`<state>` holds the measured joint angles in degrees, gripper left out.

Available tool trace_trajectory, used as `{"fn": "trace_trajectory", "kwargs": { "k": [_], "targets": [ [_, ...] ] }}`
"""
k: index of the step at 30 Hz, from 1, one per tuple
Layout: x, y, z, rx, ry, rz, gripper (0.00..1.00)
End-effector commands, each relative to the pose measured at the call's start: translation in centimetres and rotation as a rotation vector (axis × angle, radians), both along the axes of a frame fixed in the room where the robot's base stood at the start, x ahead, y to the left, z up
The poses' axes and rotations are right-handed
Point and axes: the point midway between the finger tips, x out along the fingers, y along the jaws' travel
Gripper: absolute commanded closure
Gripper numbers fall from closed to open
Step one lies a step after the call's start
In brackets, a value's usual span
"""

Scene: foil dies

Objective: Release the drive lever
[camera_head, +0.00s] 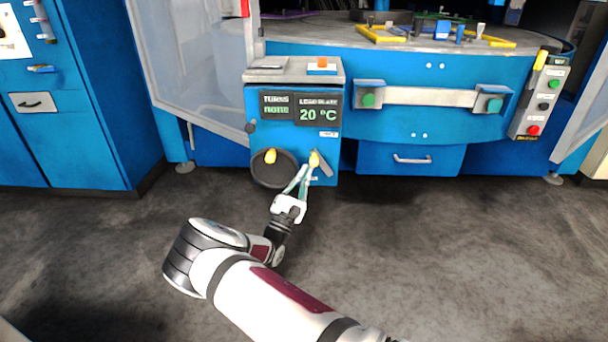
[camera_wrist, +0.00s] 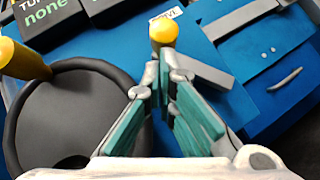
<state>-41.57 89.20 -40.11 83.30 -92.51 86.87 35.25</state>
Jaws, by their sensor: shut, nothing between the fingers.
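The drive lever (camera_head: 315,158) has a yellow knob and sits low on the front of the blue control box, right of the black handwheel (camera_head: 285,178). Its ball knob (camera_wrist: 164,31) also shows in the wrist view, just beyond my fingertips, with a grey bar slanting down to the right. My gripper (camera_head: 306,167) has teal finger pads and is shut and empty. Its tips (camera_wrist: 160,58) are right by the knob; I cannot tell whether they touch it. The lower part of the lever is partly hidden behind the fingers.
The handwheel's yellow handle (camera_head: 270,156) stands out left of my fingers. The control box (camera_head: 290,139) carries a display reading 20 °C. To the right are a grey bar with two green buttons (camera_head: 430,97) and a button panel (camera_head: 540,95).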

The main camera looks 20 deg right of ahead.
Motion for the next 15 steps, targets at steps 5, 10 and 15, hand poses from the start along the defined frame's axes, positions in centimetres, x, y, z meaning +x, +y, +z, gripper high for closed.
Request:
{"fn": "trace_trajectory", "kwargs": {
  "k": [5,10,15],
  "targets": [
    [-0.01,-0.04,0.17,0.023,-0.006,0.001,1.00],
    [-0.04,-0.14,0.40,0.050,-0.015,0.001,1.00],
    [-0.08,-0.27,0.76,0.086,-0.029,0.000,1.00]
  ]
}}
